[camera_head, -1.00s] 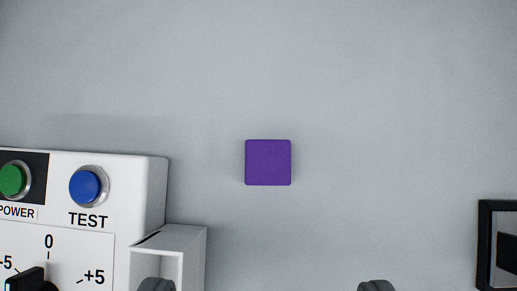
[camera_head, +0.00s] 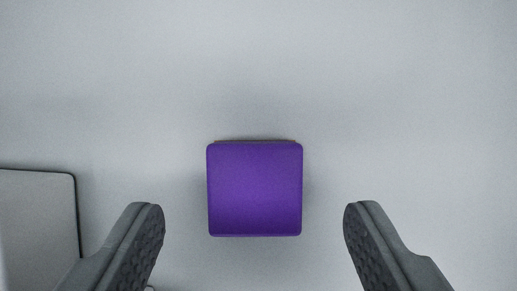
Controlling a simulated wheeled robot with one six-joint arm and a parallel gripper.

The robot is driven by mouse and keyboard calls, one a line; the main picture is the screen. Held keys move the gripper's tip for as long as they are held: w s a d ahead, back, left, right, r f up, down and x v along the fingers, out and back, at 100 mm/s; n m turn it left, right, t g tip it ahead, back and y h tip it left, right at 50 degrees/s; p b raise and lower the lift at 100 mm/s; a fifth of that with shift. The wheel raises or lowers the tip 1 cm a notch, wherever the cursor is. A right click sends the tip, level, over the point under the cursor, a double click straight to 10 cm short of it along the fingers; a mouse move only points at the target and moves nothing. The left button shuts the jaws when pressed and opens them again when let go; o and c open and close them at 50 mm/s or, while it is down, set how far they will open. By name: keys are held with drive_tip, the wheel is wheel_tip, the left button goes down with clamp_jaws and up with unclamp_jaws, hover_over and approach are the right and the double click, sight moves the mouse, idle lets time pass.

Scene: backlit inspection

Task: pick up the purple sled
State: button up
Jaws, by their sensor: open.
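The purple sled (camera_head: 255,189) shows as a square purple block with rounded corners, lying on a pale grey surface near the middle of the view. My gripper (camera_head: 255,222) is open, with one dark grey finger to the lower left of the sled and the other to the lower right. A clear gap shows between the sled and each finger, and nothing is held. The sled's sides are mostly hidden from this angle.
A grey box-like thing (camera_head: 36,222) with a dark edge stands at the lower left, partly out of view. The pale surface (camera_head: 400,90) is clear above and to the right of the sled.

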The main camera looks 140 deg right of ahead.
sight(255, 188)
drive_tip(key=shift+x, duration=1.4)
drive_tip(key=c, duration=1.1)
